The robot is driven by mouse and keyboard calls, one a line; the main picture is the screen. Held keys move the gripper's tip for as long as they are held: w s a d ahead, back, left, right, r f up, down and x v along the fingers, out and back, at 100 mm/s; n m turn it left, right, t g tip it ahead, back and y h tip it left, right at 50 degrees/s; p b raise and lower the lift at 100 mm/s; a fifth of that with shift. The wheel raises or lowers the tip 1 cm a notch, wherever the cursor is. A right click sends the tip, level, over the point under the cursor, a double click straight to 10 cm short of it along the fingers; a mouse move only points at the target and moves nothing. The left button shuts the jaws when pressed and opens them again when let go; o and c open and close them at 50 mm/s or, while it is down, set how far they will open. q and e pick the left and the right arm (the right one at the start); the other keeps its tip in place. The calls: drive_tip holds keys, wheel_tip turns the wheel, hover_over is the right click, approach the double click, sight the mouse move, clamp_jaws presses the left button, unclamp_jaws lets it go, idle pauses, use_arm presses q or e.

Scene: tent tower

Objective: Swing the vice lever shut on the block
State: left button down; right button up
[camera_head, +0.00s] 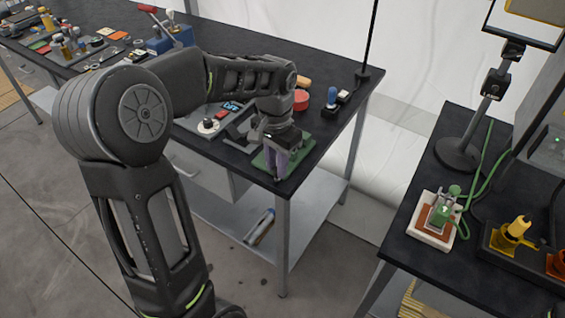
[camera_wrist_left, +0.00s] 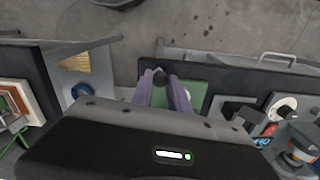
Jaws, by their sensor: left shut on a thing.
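My left gripper (camera_head: 277,166) is low over a green base plate (camera_head: 262,160) at the near right corner of the black bench. Its two purple fingers, also seen in the left wrist view (camera_wrist_left: 168,92), are shut on a dark, grey-tipped piece (camera_wrist_left: 160,76) that looks like the vice lever. The green plate (camera_wrist_left: 200,96) shows around and between the fingers. My gripper and wrist cover most of the vice, so the block and its contact with the jaws cannot be made out. My right gripper is not in view.
A panel with a white dial (camera_head: 208,126) stands left of the gripper. A red round piece (camera_head: 301,99) and a blue-topped item (camera_head: 332,97) are behind it. A blue device (camera_head: 170,38) stands farther back. A second bench (camera_head: 460,125) is right, across a gap.

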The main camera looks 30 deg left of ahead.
use_arm(q)
drive_tip(key=a+m, duration=0.1)
drive_tip(key=m, duration=0.1)
drive_tip(key=s+a+m, duration=0.1)
drive_tip(key=m, duration=0.1)
drive_tip(key=shift+s+a+m, duration=0.1)
drive_tip(key=shift+s+m, duration=0.05)
drive_tip(key=shift+m, duration=0.15)
drive_tip(key=shift+s+a+m+p, duration=0.1)
drive_tip(key=shift+a+m, duration=0.35)
drive_tip(key=shift+m, duration=0.4)
drive_tip(key=shift+a+m+p, duration=0.1)
drive_tip(key=shift+a+m, duration=0.35)
drive_tip(key=shift+m, duration=0.35)
drive_tip(key=shift+s+a+m+p, duration=0.1)
drive_tip(key=shift+a+m, duration=0.35)
drive_tip(key=shift+m, duration=0.4)
drive_tip(key=c, duration=1.3)
unclamp_jaws()
drive_tip(key=shift+o, duration=0.2)
drive_tip(key=shift+r, duration=0.15)
wheel_tip(320, 180, up, 8)
drive_tip(key=shift+f, duration=0.2)
